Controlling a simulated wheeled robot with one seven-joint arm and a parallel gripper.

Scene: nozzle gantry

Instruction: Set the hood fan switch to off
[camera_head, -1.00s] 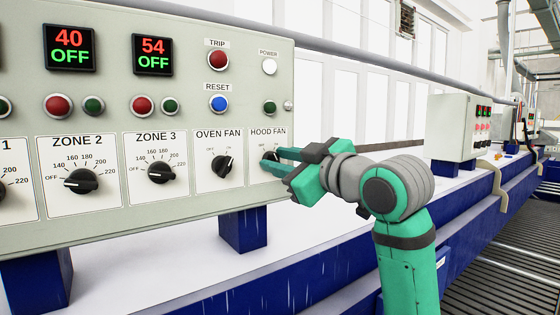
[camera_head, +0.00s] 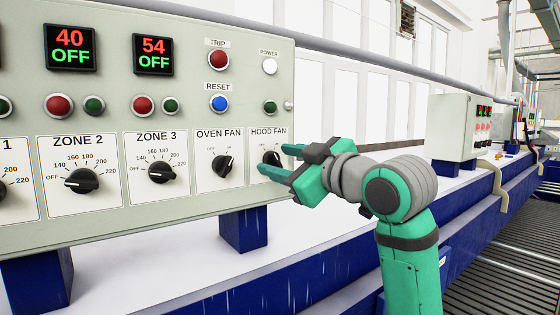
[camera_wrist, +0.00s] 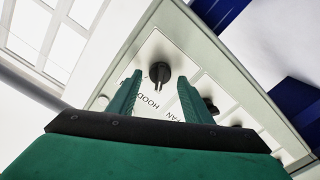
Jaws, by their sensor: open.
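The hood fan switch (camera_head: 272,158) is a black rotary knob on a white plate under the label HOOD FAN, at the right end of the grey panel. My gripper (camera_head: 273,159) is open in front of it, its green fingers pointing at the panel and partly covering the plate. In the wrist view the knob (camera_wrist: 160,73) appears between the two open fingertips (camera_wrist: 159,76) and just beyond them, with visible gaps on both sides. Its ridge runs roughly up and down in that view. I cannot tell for sure which mark it points to.
The similar oven fan knob (camera_head: 223,167) is close by on the left, turned toward upper right. Zone knobs (camera_head: 82,181) and buttons line the grey panel (camera_head: 200,120). A blue beam (camera_head: 330,270) runs below. The space right of the panel is open.

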